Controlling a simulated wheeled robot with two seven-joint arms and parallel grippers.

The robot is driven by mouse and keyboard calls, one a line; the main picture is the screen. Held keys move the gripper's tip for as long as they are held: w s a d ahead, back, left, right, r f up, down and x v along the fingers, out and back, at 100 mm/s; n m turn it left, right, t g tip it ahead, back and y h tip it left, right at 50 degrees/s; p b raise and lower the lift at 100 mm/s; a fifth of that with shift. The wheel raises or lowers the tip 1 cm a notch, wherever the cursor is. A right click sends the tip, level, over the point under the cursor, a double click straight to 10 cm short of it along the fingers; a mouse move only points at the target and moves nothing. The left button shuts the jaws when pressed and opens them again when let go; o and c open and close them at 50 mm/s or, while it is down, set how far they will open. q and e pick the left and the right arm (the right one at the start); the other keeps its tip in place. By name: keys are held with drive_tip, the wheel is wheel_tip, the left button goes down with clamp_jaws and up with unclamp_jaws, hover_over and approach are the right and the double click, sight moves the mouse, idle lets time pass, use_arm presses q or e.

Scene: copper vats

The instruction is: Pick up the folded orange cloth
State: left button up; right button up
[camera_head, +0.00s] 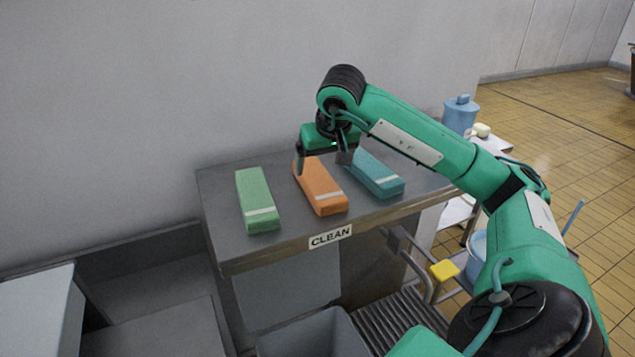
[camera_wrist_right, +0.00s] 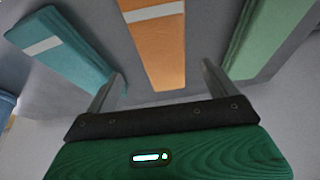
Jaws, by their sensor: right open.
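The folded orange cloth (camera_head: 322,193) lies on the grey metal table between a green cloth and a teal cloth, with a pale stripe near its front end. My right gripper (camera_head: 323,164) is open and empty over its back end, one finger on each side of it in the picture. In the right wrist view the orange cloth (camera_wrist_right: 160,50) lies between the lines of the two open fingers (camera_wrist_right: 160,85). I cannot tell how high the fingertips are above the table. My left gripper is out of view.
The green cloth (camera_head: 255,195) lies to the left, the teal cloth (camera_head: 375,175) close to the right. The table (camera_head: 290,235) carries a CLEAN label (camera_head: 330,237) on its front edge. A wall (camera_head: 150,90) stands behind it. A blue canister (camera_head: 460,115) stands farther right.

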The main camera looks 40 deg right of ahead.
sight(318, 178)
drive_tip(key=shift+w+f+p, duration=0.25)
drive_tip(key=shift+f+p, duration=0.2)
drive_tip(key=shift+f, duration=0.1)
drive_tip(key=p+x, duration=0.1)
drive_tip(key=x, duration=0.2)
drive_tip(key=shift+a, duration=0.15)
drive_tip(key=shift+w+f, duration=0.2)
drive_tip(key=shift+f, duration=0.2)
drive_tip(key=shift+c, duration=0.4)
drive_tip(key=c, duration=1.1)
